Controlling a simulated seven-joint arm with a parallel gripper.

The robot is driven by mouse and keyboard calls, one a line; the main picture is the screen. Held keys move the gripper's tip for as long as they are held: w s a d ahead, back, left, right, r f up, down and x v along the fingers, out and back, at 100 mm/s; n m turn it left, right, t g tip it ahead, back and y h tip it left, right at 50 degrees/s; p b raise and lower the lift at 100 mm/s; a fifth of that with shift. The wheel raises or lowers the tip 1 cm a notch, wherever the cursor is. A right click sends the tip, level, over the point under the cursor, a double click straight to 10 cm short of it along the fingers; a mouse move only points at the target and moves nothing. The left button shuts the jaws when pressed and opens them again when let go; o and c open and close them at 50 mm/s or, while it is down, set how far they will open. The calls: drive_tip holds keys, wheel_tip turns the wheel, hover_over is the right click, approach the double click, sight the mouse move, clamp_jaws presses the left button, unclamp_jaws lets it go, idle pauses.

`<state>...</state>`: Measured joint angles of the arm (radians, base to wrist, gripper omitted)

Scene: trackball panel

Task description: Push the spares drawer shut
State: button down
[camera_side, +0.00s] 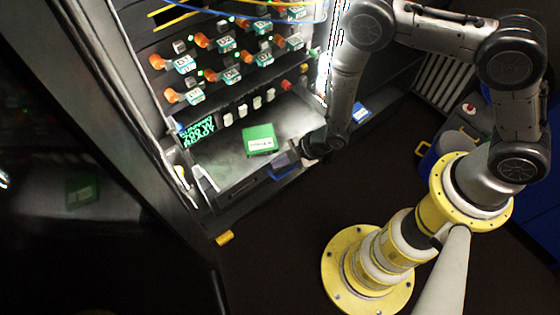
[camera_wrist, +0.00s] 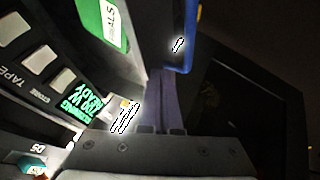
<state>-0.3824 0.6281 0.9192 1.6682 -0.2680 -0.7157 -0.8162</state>
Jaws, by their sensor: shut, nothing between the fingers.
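The spares drawer (camera_side: 228,188) stands pulled out at the foot of the panel, with a green labelled box (camera_side: 259,139) inside. Its dark front has a blue handle (camera_side: 287,173). In the wrist view the green box (camera_wrist: 98,22) is at the top and the blue handle (camera_wrist: 187,62) is right of the fingers. My gripper (camera_side: 284,160) is at the right part of the drawer front, close to the handle. Its shut fingers also show in the wrist view (camera_wrist: 165,78), with nothing held. I cannot tell whether they touch the drawer front.
Above the drawer are orange knobs (camera_side: 157,62), white switches (camera_side: 228,119) and a green-lettered display (camera_side: 196,131). Cables hang across the panel's top. A small yellow block (camera_side: 224,238) lies on the floor before the drawer. The dark floor in front is mostly clear.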

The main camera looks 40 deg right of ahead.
drive_tip(key=w, duration=1.4)
